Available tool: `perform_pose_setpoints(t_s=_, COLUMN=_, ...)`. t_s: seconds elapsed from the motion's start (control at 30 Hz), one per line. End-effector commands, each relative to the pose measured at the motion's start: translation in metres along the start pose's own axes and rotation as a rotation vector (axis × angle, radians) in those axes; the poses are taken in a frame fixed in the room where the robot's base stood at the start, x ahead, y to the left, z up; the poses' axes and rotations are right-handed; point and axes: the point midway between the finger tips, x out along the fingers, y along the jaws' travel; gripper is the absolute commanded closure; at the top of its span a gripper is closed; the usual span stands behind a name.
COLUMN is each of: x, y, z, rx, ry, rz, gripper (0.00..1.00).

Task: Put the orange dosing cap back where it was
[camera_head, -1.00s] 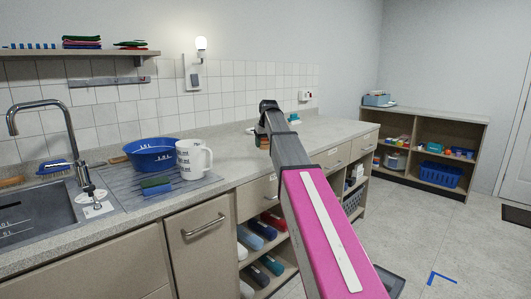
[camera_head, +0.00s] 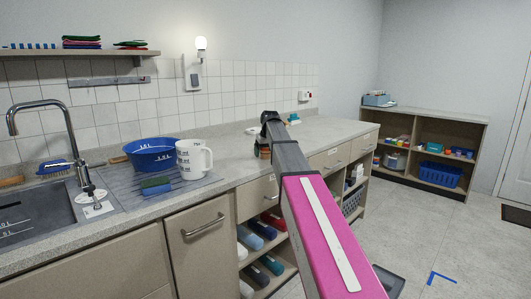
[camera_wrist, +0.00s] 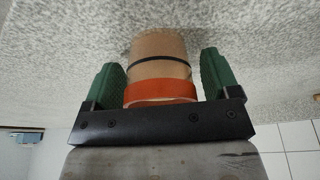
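In the wrist view the orange dosing cap (camera_wrist: 160,70) is a tapered tan cup with a thin black line and an orange band at the end nearest my gripper. The green fingers of my gripper (camera_wrist: 162,88) stand on either side of it, close against the orange band. In the head view my gripper (camera_head: 268,132) points down over the front part of the worktop (camera_head: 330,132), with the cap (camera_head: 264,153) below it near the front edge. I cannot tell whether the cap touches the worktop.
A white measuring jug (camera_head: 193,160) and a blue basin (camera_head: 151,154) stand on the draining board to the left. A small teal item (camera_head: 293,119) lies on the worktop behind my arm. The worktop to the right is mostly clear.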

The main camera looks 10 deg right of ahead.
Motion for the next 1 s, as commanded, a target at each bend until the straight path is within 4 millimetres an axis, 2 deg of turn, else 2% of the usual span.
perform_pose_setpoints(t_s=0.37, x=-0.005, y=0.0, z=-0.001, rx=0.0, ry=0.0, rz=0.0, gripper=0.19)
perform_pose_setpoints(t_s=0.57, x=-0.034, y=0.0, z=-0.001, rx=0.0, ry=0.002, rz=0.0, gripper=0.19)
perform_pose_setpoints(t_s=0.8, x=-0.082, y=0.0, z=-0.001, rx=0.0, ry=0.003, rz=0.0, gripper=0.19)
perform_pose_setpoints(t_s=1.0, x=-0.11, y=0.0, z=-0.001, rx=0.0, ry=0.001, rz=0.0, gripper=0.19)
